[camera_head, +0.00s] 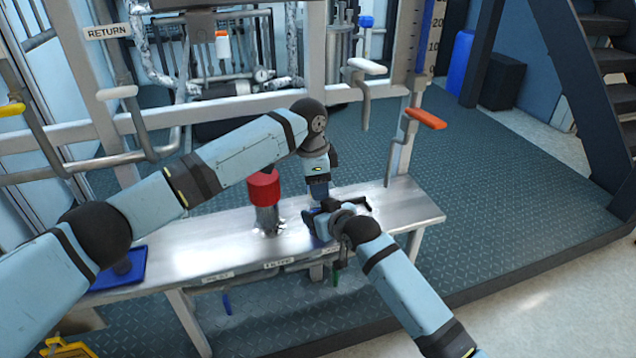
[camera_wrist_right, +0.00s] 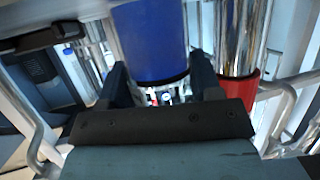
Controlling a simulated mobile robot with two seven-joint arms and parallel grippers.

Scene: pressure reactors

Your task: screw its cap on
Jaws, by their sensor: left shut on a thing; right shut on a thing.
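A blue cylinder (camera_head: 320,231) stands at the front of the metal bench, mostly covered by my right gripper (camera_head: 322,213). In the right wrist view the blue cylinder (camera_wrist_right: 150,38) sits between the two dark fingers of my right gripper (camera_wrist_right: 160,88), which is shut on it. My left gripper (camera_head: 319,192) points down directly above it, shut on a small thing. I take this for the cap, but the fingers hide it, and I cannot tell whether it touches the cylinder.
A silver cylinder with a red top (camera_head: 264,188) stands close on the left of both grippers. The metal bench (camera_head: 215,248) has a blue tray (camera_head: 128,268) at its left end. A post with an orange lever (camera_head: 426,118) rises behind on the right.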

